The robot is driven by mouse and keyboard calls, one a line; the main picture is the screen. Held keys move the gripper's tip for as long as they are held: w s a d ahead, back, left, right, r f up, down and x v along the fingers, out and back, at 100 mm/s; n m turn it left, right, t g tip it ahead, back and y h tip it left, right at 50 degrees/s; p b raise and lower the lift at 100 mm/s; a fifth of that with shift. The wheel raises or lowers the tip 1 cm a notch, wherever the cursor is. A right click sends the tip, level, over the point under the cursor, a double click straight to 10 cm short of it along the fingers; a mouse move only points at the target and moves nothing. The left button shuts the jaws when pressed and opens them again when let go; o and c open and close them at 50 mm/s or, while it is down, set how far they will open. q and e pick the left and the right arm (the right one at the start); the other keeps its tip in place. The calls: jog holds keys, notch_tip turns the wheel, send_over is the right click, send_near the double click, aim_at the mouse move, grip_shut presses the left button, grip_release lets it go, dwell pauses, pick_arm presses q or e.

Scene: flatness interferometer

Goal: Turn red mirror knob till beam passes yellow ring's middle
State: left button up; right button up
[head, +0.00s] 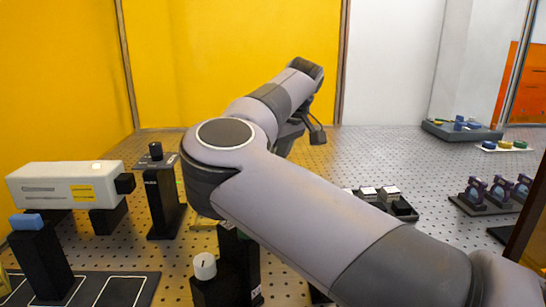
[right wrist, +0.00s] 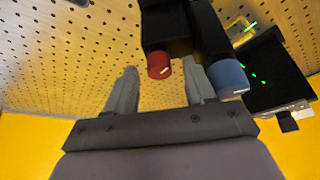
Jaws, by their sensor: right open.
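In the right wrist view, a red knob (right wrist: 158,66) with a pale mark sits on the end of a black mount (right wrist: 168,28). My right gripper (right wrist: 159,74) is open, with one finger on either side of the red knob in the picture. I cannot tell whether either finger touches it. A blue knob (right wrist: 229,78) is just right of the right finger. In the head view my right gripper (head: 316,133) is small and far off, and my arm hides the mirror there. The yellow ring's middle cannot be made out. Green beam light (right wrist: 251,28) shows as small spots. My left gripper is out of view.
A white laser box (head: 65,185) stands at left, beside a black post (head: 164,205). A post with a white knob (head: 205,266) is in front. Purple mounts (head: 500,190) and trays (head: 460,130) stand at right. The perforated table (head: 400,155) is clear at the back.

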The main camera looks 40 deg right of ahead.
jog(key=shift+w+f, duration=0.15)
jog(key=shift+f, duration=0.15)
grip_shut()
jog(key=shift+a+r+m+h+p, duration=0.15)
jog(key=shift+m+h+p, duration=0.25)
jog(key=shift+m, duration=0.7)
jog(key=shift+m+h, duration=0.4)
jog(key=shift+m, duration=0.6)
